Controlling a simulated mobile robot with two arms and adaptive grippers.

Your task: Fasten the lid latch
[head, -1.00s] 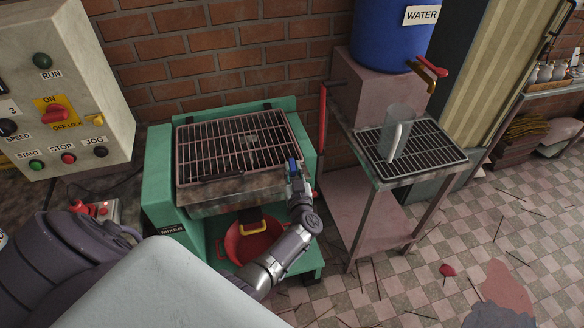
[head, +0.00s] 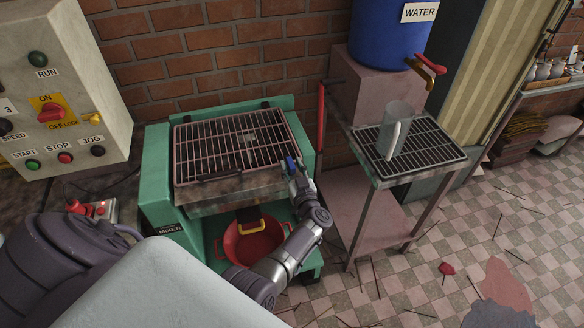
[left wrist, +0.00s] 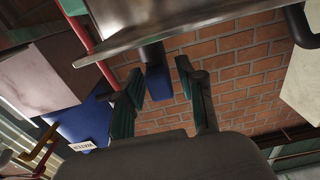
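The green mixer (head: 158,185) stands against the brick wall with its barred lid (head: 235,147) lying down over the top. The latch has a blue handle (head: 290,163) at the lid's front right corner. My left gripper (head: 294,172) is at this corner. In the left wrist view, the blue latch handle (left wrist: 158,83) hangs below the metal edge between the two spread fingers of my left gripper (left wrist: 168,92). It is closer to the left-hand finger; whether they touch I cannot tell. My right gripper is not in view.
A red basin (head: 252,244) sits under the mixer. A metal stand (head: 345,213) with a clear jug (head: 394,128) on its rack is to the right, below a blue water barrel (head: 390,35). A control panel (head: 75,100) is at the left.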

